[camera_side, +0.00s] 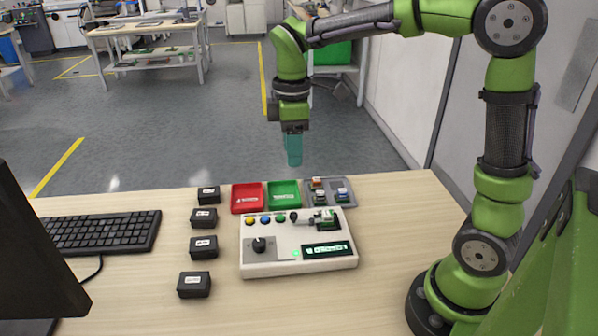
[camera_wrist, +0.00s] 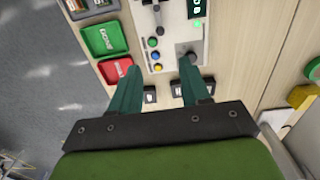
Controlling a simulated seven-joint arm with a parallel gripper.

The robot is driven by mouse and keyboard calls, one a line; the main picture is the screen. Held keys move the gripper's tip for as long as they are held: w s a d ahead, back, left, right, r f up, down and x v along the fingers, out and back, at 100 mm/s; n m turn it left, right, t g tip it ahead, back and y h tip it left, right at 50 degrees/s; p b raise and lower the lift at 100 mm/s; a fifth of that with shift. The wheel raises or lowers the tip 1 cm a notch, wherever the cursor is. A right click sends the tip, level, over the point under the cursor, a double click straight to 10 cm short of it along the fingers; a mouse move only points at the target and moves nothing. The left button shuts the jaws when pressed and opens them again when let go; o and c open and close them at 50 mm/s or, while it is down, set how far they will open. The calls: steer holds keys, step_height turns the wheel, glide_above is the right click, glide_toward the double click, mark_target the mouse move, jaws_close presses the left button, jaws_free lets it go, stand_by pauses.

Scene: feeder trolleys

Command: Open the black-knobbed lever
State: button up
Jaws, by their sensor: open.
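A white control box (camera_side: 285,268) stands on the wooden table; part of it also shows in the wrist view (camera_wrist: 172,18). A small black knob (camera_side: 294,216) sits at the right end of a row of yellow, blue and green buttons, beside a dark green socket (camera_side: 328,224). It appears to be the lever's knob, and also shows in the wrist view (camera_wrist: 160,31); its lever angle is too small to tell. My gripper (camera_side: 294,163) is high above the table, behind the box and apart from it. Its teal fingers (camera_wrist: 159,66) are spread and empty.
A larger black knob (camera_side: 259,245) is on the box's front left. Red (camera_side: 247,198) and green (camera_side: 284,195) trays and a grey tray (camera_side: 346,199) with small parts lie behind it. Several black blocks (camera_side: 203,246) and a keyboard (camera_side: 105,232) are left.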

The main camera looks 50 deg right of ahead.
mark_target(294, 213)
step_height(294, 213, down, 16)
steer(key=shift+f, duration=0.15)
stand_by(0.4)
jaws_close()
